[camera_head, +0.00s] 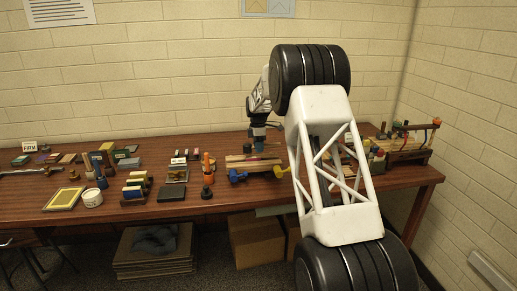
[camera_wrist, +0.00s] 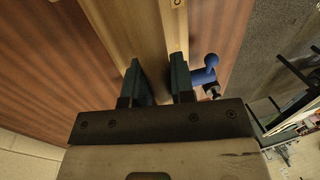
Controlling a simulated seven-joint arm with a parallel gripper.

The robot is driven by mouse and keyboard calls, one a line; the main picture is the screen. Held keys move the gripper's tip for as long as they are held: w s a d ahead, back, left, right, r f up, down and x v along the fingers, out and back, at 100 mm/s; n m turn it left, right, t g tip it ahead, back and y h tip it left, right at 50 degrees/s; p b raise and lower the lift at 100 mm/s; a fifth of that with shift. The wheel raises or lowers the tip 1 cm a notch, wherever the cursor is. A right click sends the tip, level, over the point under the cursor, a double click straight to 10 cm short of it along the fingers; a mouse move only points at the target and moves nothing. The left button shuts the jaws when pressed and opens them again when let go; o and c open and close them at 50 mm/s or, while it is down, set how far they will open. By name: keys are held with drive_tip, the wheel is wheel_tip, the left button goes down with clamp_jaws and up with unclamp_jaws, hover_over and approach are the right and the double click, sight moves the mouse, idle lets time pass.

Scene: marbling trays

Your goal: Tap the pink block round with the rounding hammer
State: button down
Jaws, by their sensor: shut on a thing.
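My gripper (camera_wrist: 160,68) shows in the wrist view as two dark fingers a short gap apart. Pale wood (camera_wrist: 150,30) fills the view between and beyond the fingertips, and they appear closed on a wooden piece of it. In the head view my gripper (camera_head: 258,143) points down just above a wooden press-like piece (camera_head: 240,161) on the table. Small pink pieces (camera_head: 195,154) stand left of it, but I cannot tell whether one is the pink block. I cannot make out the rounding hammer in either view.
A blue knob-like handle (camera_wrist: 205,75) sits close beside the right finger; a blue one (camera_head: 237,178) also shows in the head view. My arm hides part of the right side.

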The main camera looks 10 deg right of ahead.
drive_tip(key=shift+r, duration=1.9)
drive_tip(key=shift+f, duration=0.2)
drive_tip(key=shift+f, duration=1.7)
drive_tip(key=shift+f, duration=0.7)
drive_tip(key=shift+r, duration=0.15)
drive_tip(key=shift+r, duration=0.35)
drive_tip(key=shift+f, duration=0.15)
idle(0.8)
drive_tip(key=shift+r, duration=0.3)
drive_tip(key=shift+r, duration=0.2)
